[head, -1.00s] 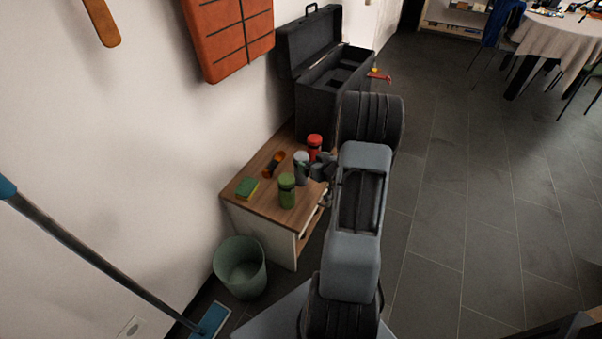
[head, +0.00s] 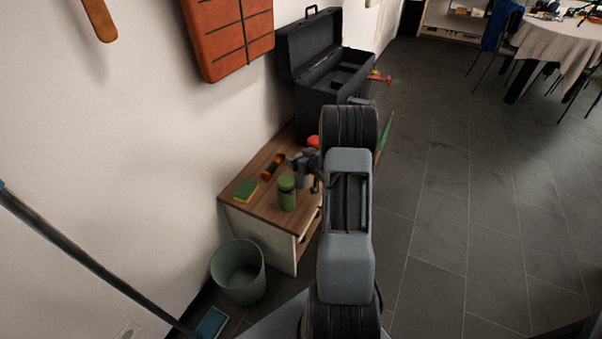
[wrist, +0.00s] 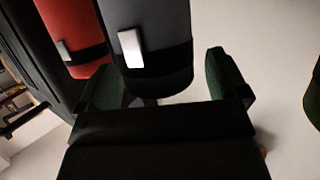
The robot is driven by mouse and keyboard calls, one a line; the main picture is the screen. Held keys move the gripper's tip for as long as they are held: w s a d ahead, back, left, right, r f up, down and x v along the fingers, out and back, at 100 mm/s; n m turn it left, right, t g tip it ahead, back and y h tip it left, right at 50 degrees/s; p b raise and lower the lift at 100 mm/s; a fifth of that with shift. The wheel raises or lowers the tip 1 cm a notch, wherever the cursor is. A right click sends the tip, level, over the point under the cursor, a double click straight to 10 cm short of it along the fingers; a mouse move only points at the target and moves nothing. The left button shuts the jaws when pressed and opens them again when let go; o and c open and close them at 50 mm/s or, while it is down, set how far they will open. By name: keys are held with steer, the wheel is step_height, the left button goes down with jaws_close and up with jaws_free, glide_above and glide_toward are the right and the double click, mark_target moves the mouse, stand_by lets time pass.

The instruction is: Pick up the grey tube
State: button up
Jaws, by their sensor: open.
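The grey tube (wrist: 150,45), dark with a white label, shows in the wrist view between the two fingers. My gripper (wrist: 165,82) is open around its near end, with a visible gap on the right side. I cannot tell whether the left finger touches it. In the head view my gripper (head: 304,172) is over the small wooden table (head: 240,207) and largely hides the grey tube.
A red tube (wrist: 72,35) stands close to the left of the grey one. A green tube (head: 287,193), an orange-black object (head: 272,166) and a green-yellow sponge (head: 245,190) are on the table. A black toolbox (head: 325,75) stands behind; a bin (head: 238,272) is in front.

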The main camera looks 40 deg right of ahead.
steer(key=c, duration=1.5)
